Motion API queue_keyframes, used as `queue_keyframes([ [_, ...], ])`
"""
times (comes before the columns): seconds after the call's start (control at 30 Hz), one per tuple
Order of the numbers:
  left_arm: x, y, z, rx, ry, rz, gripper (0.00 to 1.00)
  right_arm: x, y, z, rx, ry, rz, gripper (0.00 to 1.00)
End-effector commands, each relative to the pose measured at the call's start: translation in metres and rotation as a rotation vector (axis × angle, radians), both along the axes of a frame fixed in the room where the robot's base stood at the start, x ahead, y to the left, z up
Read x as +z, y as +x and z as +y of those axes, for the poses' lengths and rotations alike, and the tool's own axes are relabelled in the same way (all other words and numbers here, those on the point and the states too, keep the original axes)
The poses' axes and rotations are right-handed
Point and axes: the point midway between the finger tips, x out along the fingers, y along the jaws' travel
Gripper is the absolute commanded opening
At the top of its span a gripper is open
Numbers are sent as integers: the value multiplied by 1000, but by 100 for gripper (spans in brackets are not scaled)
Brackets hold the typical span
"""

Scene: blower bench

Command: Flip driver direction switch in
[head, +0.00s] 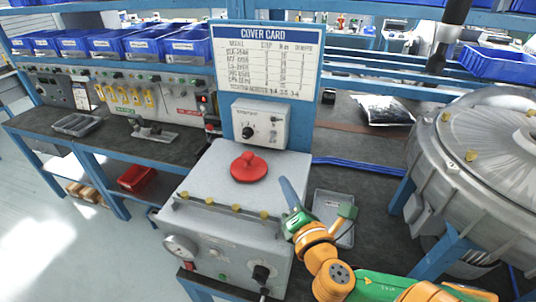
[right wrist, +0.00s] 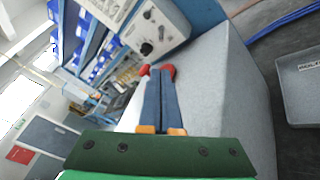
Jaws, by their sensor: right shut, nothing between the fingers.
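My right gripper (head: 283,182) is shut and empty, its blue fingers together above the right edge of the grey bench unit. It also shows in the right wrist view (right wrist: 160,72), where the fingers overlap the red knob (right wrist: 169,71) behind them. In the head view the red knob (head: 249,168) sits on the unit's top, left of the fingertips and apart from them. My left gripper is not in view.
The grey bench unit (head: 200,218) has a gauge and brass fittings in front. A control box (head: 261,125) stands behind it under the cover card (head: 266,60). The grey tray (head: 330,203) lies to the right, then a large metal blower housing (head: 480,170).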

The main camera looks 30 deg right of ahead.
Motion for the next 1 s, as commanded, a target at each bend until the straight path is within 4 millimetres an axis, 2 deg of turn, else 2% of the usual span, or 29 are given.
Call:
queue_keyframes([
  [0.03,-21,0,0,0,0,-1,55,-9,11,-3,2,-4,-11,0],
  [0.2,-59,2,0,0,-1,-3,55,-13,43,-15,-1,-4,-11,0],
  [0.23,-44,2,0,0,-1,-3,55,-3,50,-18,-5,-4,-3,0],
  [0.3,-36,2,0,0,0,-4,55,-1,65,-22,-4,-1,0,0],
  [0.63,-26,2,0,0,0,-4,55,-6,128,-43,-3,1,1,0],
  [0.8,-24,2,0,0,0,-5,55,-9,145,-48,-2,0,1,0],
  [1.0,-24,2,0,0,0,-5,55,-10,149,-49,1,1,2,0],
])
